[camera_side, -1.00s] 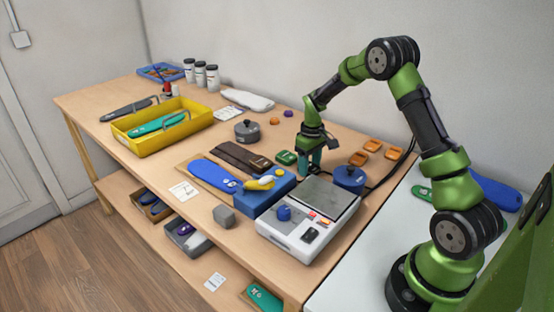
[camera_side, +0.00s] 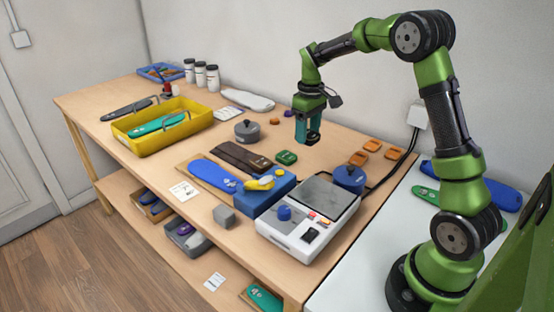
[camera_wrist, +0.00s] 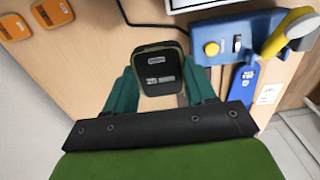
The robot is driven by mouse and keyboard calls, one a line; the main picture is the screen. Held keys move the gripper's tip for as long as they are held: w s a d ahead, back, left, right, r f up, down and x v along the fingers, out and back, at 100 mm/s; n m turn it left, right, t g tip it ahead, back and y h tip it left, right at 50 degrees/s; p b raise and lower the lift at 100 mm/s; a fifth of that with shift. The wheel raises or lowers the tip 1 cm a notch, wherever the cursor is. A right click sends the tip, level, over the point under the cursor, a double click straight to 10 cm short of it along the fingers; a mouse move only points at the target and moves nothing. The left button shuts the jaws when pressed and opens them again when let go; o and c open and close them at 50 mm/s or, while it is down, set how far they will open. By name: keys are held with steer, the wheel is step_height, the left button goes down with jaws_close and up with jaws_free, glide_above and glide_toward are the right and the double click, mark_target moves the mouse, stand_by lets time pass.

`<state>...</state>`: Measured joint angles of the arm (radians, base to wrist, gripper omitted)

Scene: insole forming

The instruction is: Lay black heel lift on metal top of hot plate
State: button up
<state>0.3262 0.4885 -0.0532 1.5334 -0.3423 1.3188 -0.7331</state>
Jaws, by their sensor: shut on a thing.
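My gripper (camera_side: 308,138) is shut on the black heel lift (camera_wrist: 160,80) and holds it above the table, behind the hot plate. In the wrist view, the lift sits between the two teal fingers of my gripper (camera_wrist: 161,88), its labelled face toward the camera. In the side view the lift is mostly hidden by the fingers. The hot plate (camera_side: 290,236) is a white box with a bare grey metal top (camera_side: 328,194), a blue knob and a black switch. Only the hot plate's edge (camera_wrist: 190,6) shows in the wrist view.
A blue round pot (camera_side: 350,178) stands at the metal top's back right. A blue block (camera_side: 262,199) carrying a yellow-handled tool is left of the hot plate. A green piece (camera_side: 286,157) and orange pieces (camera_side: 359,158) lie behind. A cable runs along the right.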

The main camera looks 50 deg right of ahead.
steer(key=s+a+r, duration=0.2)
steer(key=s+a, duration=0.3)
glide_above(323, 194)
steer(key=f, duration=0.1)
step_height(323, 194, down, 4)
steer(key=shift+s+f, duration=0.1)
steer(key=shift+f, duration=2.3)
steer(key=shift+f, duration=0.1)
steer(key=o, duration=1)
